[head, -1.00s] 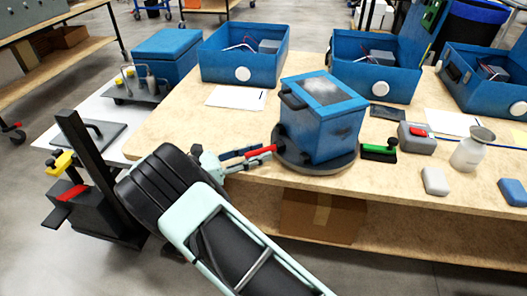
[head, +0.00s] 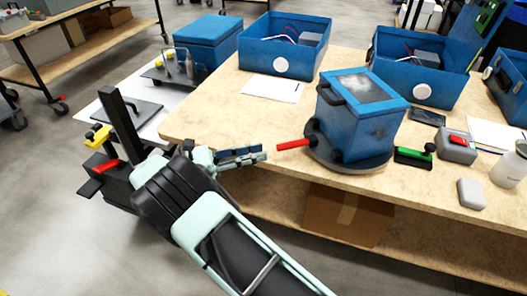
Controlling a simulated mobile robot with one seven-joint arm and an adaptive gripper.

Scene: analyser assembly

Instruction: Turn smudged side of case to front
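The blue case (head: 350,128) stands upright on a round dark turntable (head: 345,163) near the table's front edge. A red handle (head: 294,144) sticks out leftward from the turntable.
A green-and-black tool (head: 413,157), a grey box with a red top (head: 458,147), a pale block (head: 471,194) and a white bottle (head: 509,167) stand to the right. Open blue cases (head: 284,50) line the back. Bare tabletop lies left of the turntable.

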